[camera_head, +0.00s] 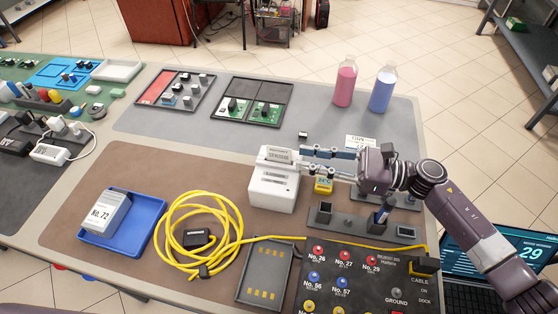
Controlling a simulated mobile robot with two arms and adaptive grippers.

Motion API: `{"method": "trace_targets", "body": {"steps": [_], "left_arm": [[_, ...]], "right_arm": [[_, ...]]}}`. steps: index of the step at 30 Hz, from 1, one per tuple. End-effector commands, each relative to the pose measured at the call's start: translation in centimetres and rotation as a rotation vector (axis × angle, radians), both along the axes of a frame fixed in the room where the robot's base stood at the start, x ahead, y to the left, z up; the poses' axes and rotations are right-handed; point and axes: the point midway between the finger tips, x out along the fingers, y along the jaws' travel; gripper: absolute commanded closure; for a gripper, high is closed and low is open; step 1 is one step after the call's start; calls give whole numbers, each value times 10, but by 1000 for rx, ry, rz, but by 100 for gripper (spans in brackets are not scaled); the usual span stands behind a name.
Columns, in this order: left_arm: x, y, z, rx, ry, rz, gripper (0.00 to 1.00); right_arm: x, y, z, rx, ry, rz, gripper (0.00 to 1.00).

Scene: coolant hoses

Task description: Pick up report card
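A small grey-white card with dark print (278,155) stands at the top of a white box-shaped device (272,188), which looks like a printer. I take it to be the report card, but its print is too small to read surely. My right gripper (303,158) reaches in from the right, with its fingertips close to the card's right edge. Its two fingers are apart, with a gap between them. I cannot tell whether they touch the card. A white label (361,142) lies behind the gripper, partly hidden by it. My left gripper is out of view.
A holder plate (362,225), a terminal panel (345,275), a yellow cable (200,245) and a blue tray (145,240) are nearby. Two bottles (345,85) (382,90) stand at the back.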

Motion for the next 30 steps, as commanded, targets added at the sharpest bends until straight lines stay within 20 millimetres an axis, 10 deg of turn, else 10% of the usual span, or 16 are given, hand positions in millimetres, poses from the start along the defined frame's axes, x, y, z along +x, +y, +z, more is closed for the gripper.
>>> {"method": "trace_targets", "body": {"steps": [15, 25, 30], "left_arm": [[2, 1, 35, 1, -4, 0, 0], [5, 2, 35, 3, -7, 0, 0], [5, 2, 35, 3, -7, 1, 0]], "right_arm": [[13, 65, 5, 2, 0, 1, 78], [15, 71, 1, 0, -1, 1, 78], [15, 71, 1, 0, -1, 1, 96]]}}
